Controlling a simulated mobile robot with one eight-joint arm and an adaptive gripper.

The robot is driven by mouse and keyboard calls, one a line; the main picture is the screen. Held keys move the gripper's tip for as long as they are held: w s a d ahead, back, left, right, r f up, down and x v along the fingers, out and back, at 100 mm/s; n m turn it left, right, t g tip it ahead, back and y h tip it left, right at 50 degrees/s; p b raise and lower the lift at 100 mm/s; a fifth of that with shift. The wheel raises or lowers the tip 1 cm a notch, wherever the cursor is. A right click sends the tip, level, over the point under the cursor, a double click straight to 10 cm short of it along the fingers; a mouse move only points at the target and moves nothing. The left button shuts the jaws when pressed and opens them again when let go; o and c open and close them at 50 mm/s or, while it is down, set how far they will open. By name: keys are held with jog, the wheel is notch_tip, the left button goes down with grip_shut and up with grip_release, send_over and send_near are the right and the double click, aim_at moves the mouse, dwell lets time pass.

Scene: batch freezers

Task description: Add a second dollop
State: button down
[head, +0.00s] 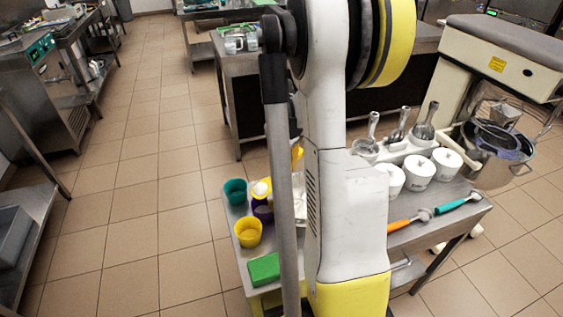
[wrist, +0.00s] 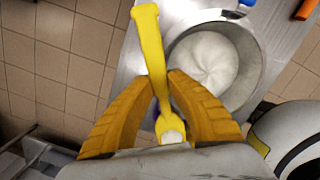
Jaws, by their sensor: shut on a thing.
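In the wrist view, my gripper (wrist: 161,82) is shut on a yellow utensil (wrist: 151,50). Its wide flat end points up the picture, and its lower end, near my wrist, shows something whitish. A round metal tub (wrist: 257,62) with a smooth white mass (wrist: 204,60) in it lies just right of the utensil.
A teal cup (head: 235,191), a yellow cup (head: 248,232) and a green block (head: 264,269) stand at the table's left. White cups (head: 420,171), metal scoops (head: 425,128), an orange-handled tool (head: 402,222) and a teal-handled tool (head: 452,206) are right of my arm. Floor at left is open.

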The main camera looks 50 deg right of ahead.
notch_tip(320, 180, down, 2)
jog(key=shift+s+b, duration=0.1)
jog(key=shift+b, duration=0.45)
jog(key=r+h, duration=0.1)
jog(key=a+r+h+p, duration=0.1)
jog(key=r+h, duration=0.1)
jog(key=shift+a+r+p, duration=0.2)
jog(key=shift+a+p, duration=0.05)
jog(key=shift+p, duration=0.15)
jog(key=shift+a+r+h, duration=0.15)
jog(key=shift+r+h, duration=0.2)
jog(key=shift+h, duration=0.25)
jog(key=a+r+h+b, duration=0.1)
jog(key=h, duration=0.1)
jog(key=a+r+h+b, duration=0.1)
jog(key=a+h+b, duration=0.1)
jog(key=shift+a+r+h, duration=0.1)
jog(key=shift+r+h, duration=0.15)
jog(key=shift+h, duration=0.05)
jog(key=a+h+b, duration=0.1)
jog(key=b, duration=0.1)
jog(key=a+r+h+b, duration=0.1)
jog(key=h+b, duration=0.1)
jog(key=shift+a, duration=0.2)
jog(key=shift+a+r+h+b, duration=0.6)
jog(key=shift+h+b, duration=0.2)
jog(key=shift+b, duration=0.15)
